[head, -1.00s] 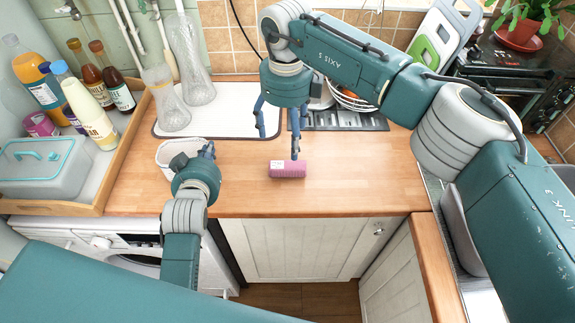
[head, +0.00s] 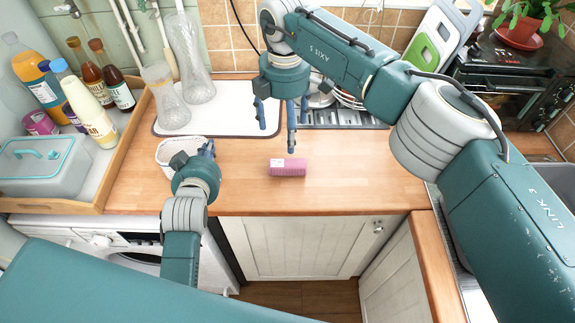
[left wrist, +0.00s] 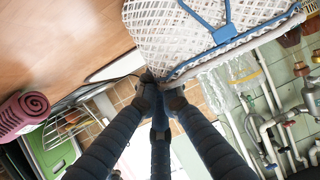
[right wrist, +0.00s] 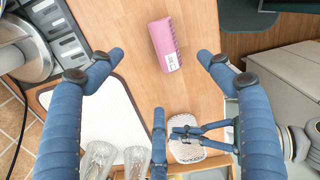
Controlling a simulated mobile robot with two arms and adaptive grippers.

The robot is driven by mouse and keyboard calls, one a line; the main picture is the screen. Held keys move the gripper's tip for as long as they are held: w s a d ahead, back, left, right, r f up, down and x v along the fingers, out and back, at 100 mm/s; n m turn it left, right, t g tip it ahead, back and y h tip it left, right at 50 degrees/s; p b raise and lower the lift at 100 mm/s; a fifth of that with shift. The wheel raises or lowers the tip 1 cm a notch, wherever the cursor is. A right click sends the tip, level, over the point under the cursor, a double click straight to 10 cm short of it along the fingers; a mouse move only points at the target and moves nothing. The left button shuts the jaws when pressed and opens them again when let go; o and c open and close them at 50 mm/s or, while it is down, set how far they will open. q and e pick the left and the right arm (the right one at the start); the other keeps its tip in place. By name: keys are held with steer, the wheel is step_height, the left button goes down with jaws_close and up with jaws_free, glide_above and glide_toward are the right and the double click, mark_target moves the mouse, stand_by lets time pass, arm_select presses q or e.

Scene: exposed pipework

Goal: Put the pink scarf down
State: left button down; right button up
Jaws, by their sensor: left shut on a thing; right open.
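The pink scarf (head: 287,167) lies rolled up on the wooden counter, with a white label at one end. It also shows in the right wrist view (right wrist: 163,42) and at the left edge of the left wrist view (left wrist: 22,113). My right gripper (head: 278,136) is open and empty, above and just behind the scarf, apart from it; its spread fingers show in the right wrist view (right wrist: 160,72). My left gripper (head: 207,151) is shut on the rim of a white mesh basket (left wrist: 180,38), at the counter's left (head: 172,150).
A white drying mat (head: 235,115) with two glass vases lies behind. A wooden tray (head: 118,160) with bottles and a grey box stands at the left. A dish rack (head: 345,120) is behind my right gripper. The counter (head: 365,180) right of the scarf is clear.

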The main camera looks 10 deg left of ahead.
steer(key=m, duration=0.2)
glide_above(287, 158)
steer(key=f, duration=0.6)
steer(key=shift+a+f, duration=0.2)
steer(key=shift+f, duration=0.05)
steer(key=f, duration=0.5)
steer(key=shift+d+f, duration=0.25)
steer(key=shift+f, duration=0.05)
steer(key=c, duration=1.4)
steer(key=shift+r, duration=0.1)
step_height(287, 158, up, 10)
steer(key=shift+f, duration=0.1)
